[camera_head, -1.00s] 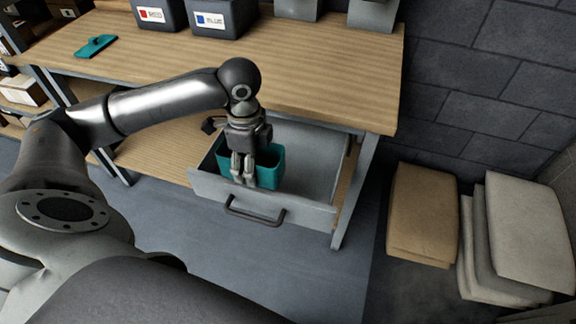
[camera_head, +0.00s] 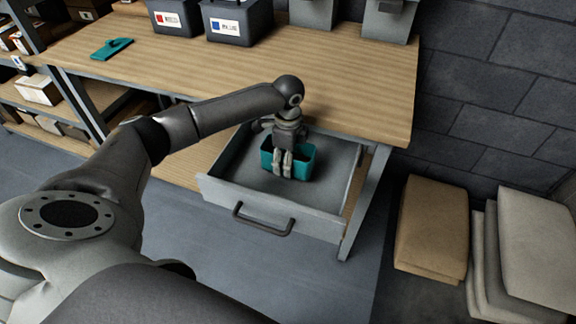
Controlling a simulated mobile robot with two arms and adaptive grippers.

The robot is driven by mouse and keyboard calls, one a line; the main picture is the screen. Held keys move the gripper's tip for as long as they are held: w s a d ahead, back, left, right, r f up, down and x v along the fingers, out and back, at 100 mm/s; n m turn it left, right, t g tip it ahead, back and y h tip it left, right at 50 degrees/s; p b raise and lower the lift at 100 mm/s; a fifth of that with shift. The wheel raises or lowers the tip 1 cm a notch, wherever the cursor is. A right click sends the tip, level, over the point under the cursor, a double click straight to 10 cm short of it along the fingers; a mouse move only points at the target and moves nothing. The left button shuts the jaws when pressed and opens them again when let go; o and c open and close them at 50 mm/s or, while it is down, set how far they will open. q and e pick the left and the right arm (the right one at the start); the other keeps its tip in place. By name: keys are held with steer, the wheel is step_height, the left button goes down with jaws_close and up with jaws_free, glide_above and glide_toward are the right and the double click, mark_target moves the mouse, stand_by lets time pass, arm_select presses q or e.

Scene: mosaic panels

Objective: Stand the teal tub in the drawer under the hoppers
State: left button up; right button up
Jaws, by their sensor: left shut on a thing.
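The teal tub (camera_head: 303,165) is upright inside the open grey drawer (camera_head: 262,202), near the middle of its floor. My left gripper (camera_head: 285,172) points down and is shut on the tub's near wall. I cannot tell whether the tub's base touches the drawer floor. The drawer sticks out below the wooden worktop, its dark handle facing me. The lower parts of the grey hoppers (camera_head: 313,12) show at the back of the worktop, above the drawer. My right gripper is not in view.
A teal tool (camera_head: 111,48) lies on the wooden worktop (camera_head: 240,75) at the left. Two dark labelled bins (camera_head: 228,24) stand at its back. Brown slabs (camera_head: 432,225) and pale slabs (camera_head: 535,245) are stacked on the floor at the right, beside the block wall.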

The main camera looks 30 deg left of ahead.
arm_select(q)
step_height(320, 180, down, 3)
steer(key=shift+w+f, duration=0.1)
steer(key=o, duration=1.2)
steer(key=shift+o, duration=0.2)
step_height(320, 180, up, 12)
